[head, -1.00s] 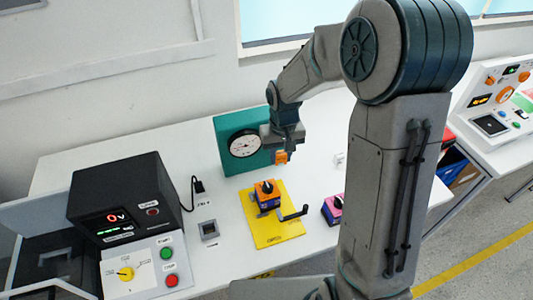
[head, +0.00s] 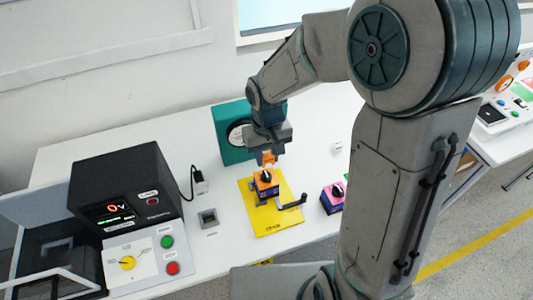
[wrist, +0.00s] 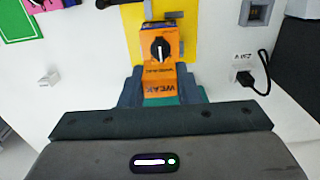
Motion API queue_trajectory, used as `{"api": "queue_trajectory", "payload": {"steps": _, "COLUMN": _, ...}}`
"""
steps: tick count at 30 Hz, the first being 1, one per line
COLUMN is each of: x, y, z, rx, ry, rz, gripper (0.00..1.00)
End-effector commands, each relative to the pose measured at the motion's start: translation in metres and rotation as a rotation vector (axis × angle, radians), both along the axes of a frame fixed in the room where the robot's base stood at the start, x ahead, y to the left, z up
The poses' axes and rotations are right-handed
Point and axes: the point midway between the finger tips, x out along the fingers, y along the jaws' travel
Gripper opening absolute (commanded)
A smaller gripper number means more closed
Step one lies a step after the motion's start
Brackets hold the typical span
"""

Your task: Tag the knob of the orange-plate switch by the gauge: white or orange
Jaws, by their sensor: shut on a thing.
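The orange-plate switch (head: 266,186) sits on a yellow mat (head: 275,226), in front of the green-framed gauge (head: 238,132). Its black knob with a white pointer line also shows in the wrist view (wrist: 160,49). My gripper (head: 267,158) is shut on an orange tag (wrist: 160,89) with dark lettering that seems to read WEAK. The gripper is just behind and above the switch. In the wrist view the tag lies right below the switch plate; I cannot tell whether they touch. My arm hides part of the gauge.
A pink-topped switch (head: 333,196) stands further right. A grey socket (head: 208,218) and a black meter box (head: 125,190) stand to the left. A small white block (head: 337,148) lies at the back right.

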Motion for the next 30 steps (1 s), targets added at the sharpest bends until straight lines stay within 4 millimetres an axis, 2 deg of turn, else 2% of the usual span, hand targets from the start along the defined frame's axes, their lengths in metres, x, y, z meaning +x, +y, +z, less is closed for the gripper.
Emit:
{"api": "queue_trajectory", "payload": {"steps": 1, "x": 0.0, "y": 0.0, "z": -0.008, "rx": 0.0, "ry": 0.001, "rz": 0.0, "gripper": 0.08}}
{"api": "queue_trajectory", "payload": {"steps": 6, "x": 0.0, "y": 0.0, "z": -0.025, "rx": 0.0, "ry": 0.001, "rz": 0.0, "gripper": 0.08}}
{"api": "queue_trajectory", "payload": {"steps": 13, "x": 0.0, "y": 0.0, "z": -0.044, "rx": 0.0, "ry": 0.0, "rz": -0.001, "gripper": 0.08}}
{"api": "queue_trajectory", "payload": {"steps": 30, "x": 0.0, "y": 0.0, "z": -0.047, "rx": 0.0, "ry": 0.0, "rz": -0.001, "gripper": 0.08}}
